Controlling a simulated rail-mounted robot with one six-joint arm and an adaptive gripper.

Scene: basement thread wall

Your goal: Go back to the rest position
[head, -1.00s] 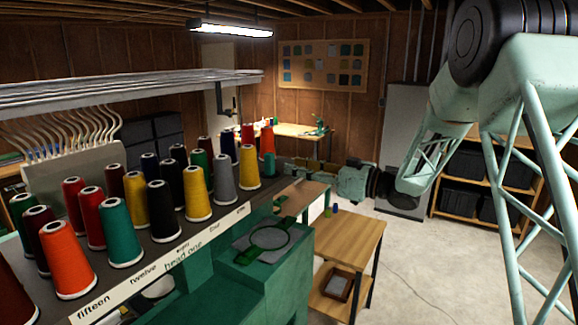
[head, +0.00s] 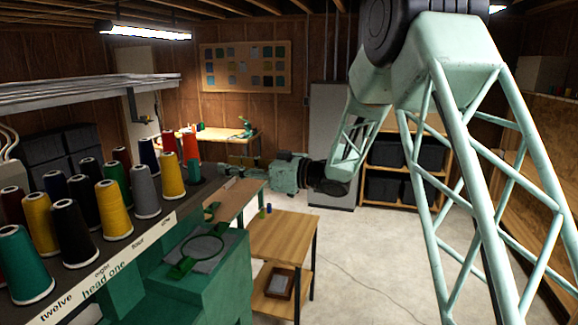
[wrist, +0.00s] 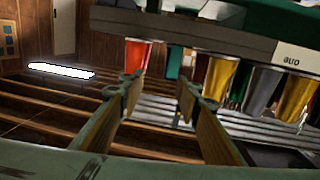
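My gripper (wrist: 158,95) is open in the wrist view, its two yellow-padded fingers standing apart with nothing held between them. In that tilted view a red-orange thread cone (wrist: 137,56) shows beyond the fingers, apart from them as far as I can tell. In the head view my green arm comes down from the upper right and reaches left behind the wooden table. Its forearm (head: 285,174) lies low and points toward the far end of the cone rack (head: 150,222). The fingertips are too small or hidden to make out there.
Several thread cones, such as a teal one (head: 24,266) and a yellow one (head: 114,211), stand on the rack. A green machine with a hoop (head: 202,249) and a wooden side table (head: 283,233) stand near. Shelves with dark bins (head: 388,184) are behind. The floor (head: 375,265) is open.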

